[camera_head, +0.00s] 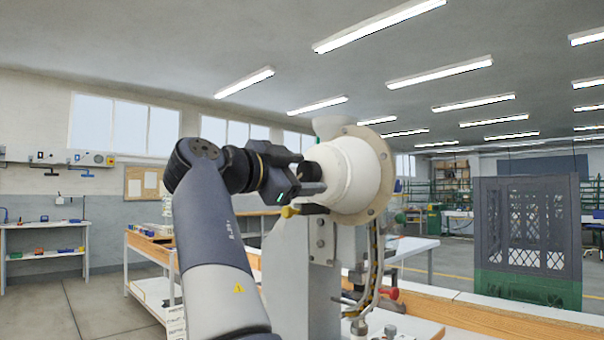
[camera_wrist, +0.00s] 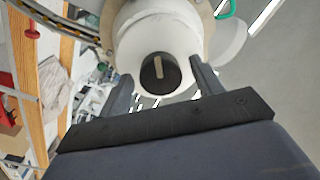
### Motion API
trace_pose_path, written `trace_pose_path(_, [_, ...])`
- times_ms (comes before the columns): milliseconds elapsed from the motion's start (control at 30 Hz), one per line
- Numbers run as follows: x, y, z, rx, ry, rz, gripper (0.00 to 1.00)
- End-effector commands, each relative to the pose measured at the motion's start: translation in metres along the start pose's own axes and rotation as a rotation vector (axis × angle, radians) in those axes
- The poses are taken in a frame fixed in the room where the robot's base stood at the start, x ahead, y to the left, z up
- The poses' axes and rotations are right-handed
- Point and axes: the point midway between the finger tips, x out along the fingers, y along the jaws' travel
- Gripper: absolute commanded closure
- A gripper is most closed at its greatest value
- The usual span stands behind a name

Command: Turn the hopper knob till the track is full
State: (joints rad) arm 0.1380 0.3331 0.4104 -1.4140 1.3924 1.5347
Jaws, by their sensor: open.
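The hopper (camera_head: 345,172) is a white drum with a tan rim on top of the grey press (camera_head: 318,240); its white body also shows in the wrist view (camera_wrist: 157,32). The hopper knob (camera_wrist: 152,82) is round and black with a pale bar across its face, on the hopper's near end. The bar stands nearly upright in the wrist view. My gripper (camera_head: 308,186) is at that end of the hopper. In the wrist view its two fingers are apart, one on each side of the knob, with gaps between.
Cables and a red knob (camera_head: 388,293) are on the press's right side. A wood-edged bench (camera_head: 500,314) runs along the lower right. A dark crate with a green base (camera_head: 528,288) stands at the right. Open floor (camera_head: 105,305) lies at the left.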

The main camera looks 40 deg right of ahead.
Motion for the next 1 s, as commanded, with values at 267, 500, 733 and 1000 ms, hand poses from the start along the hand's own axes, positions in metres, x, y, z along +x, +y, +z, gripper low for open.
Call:
trace_pose_path(267, [-0.015, -0.001, 0.0, 0.001, -0.003, -0.004, 0.37])
trace_pose_path(500, [-0.056, -0.001, 0.001, 0.0, -0.005, -0.005, 0.37])
trace_pose_path(733, [-0.091, -0.001, 0.0, 0.0, -0.003, -0.003, 0.37])
trace_pose_path(1000, [-0.108, 0.0, 0.0, 0.0, -0.001, 0.0, 0.37])
